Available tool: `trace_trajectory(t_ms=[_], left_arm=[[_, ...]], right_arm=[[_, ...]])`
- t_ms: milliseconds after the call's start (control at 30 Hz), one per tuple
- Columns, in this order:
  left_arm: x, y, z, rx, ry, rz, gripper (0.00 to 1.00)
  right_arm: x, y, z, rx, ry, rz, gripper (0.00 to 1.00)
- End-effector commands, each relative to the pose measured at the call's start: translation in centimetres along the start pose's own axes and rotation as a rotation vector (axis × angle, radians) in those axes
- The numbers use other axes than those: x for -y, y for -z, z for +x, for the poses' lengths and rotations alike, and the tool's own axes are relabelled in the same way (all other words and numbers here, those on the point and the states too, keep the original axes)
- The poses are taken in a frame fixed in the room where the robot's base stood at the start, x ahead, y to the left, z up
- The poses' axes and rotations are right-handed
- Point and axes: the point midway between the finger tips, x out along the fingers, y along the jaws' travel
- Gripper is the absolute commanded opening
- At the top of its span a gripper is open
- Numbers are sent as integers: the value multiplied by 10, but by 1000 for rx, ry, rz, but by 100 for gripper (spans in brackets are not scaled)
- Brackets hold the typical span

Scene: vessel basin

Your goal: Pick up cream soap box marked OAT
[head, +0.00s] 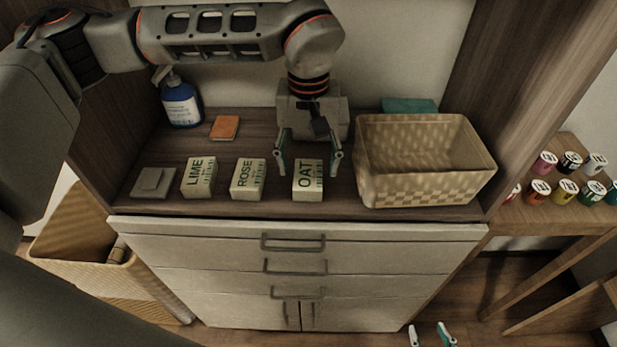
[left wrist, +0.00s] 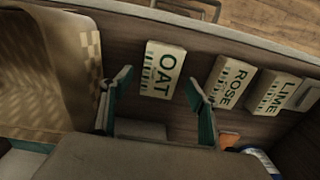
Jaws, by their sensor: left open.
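The cream soap box marked OAT (head: 308,179) stands on the wooden counter near its front edge. It also shows in the left wrist view (left wrist: 162,70), between and ahead of the fingers. My left gripper (head: 308,172) is open above the counter, with one finger on each side of the OAT box in the head view. I cannot tell whether the fingers touch it; in the left wrist view (left wrist: 158,92) there is room on both sides. My right gripper (head: 431,335) shows only its fingertips at the bottom of the head view, apart and empty, over the floor.
Cream boxes marked ROSE (head: 248,179) and LIME (head: 199,177) stand left of OAT. A woven basket (head: 425,187) stands close on the right. Behind are an orange block (head: 225,127) and a blue pump bottle (head: 181,104).

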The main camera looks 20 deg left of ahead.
Motion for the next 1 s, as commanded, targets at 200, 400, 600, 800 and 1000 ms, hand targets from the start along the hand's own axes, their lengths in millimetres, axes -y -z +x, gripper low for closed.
trace_trajectory(t_ms=[200, 400, 600, 800, 1000], left_arm=[[0, 1, 26, 1, -1, 0, 60], [0, 1, 28, -1, -2, 0, 60], [0, 1, 28, -1, -2, 0, 29], [0, 1, 28, -1, -2, 0, 17], [0, 1, 25, -1, -2, 0, 16]], right_arm=[[0, 0, 0, 1, 0, -1, 40], [-1, 1, 0, -1, -1, -1, 40], [-1, 5, 0, -7, -2, -1, 40], [-2, 6, 0, -9, -2, -1, 40], [-2, 6, 0, -9, -2, -1, 40]])
